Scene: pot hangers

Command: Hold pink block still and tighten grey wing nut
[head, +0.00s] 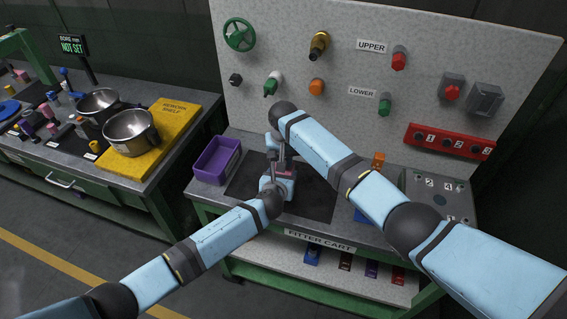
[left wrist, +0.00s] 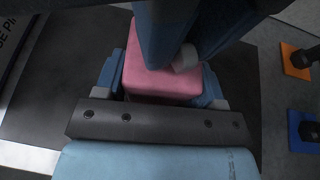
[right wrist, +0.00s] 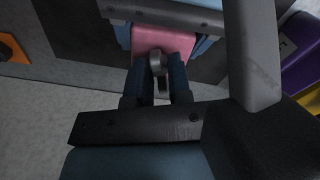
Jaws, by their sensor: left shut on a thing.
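The pink block (left wrist: 158,82) sits between the fingers of my left gripper (head: 277,184), low over the dark mat on the cart. My left gripper is shut on it, one finger at each side in the left wrist view. The grey wing nut (right wrist: 157,64) is at the pink block's face in the right wrist view. My right gripper (right wrist: 160,72) has one finger on each side of the wing nut. Whether the fingers press on it is unclear. In the left wrist view the right fingers cover part of the block and nut.
A purple bin (head: 217,160) stands left of the dark mat (head: 318,197). Metal pots stand on the left bench.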

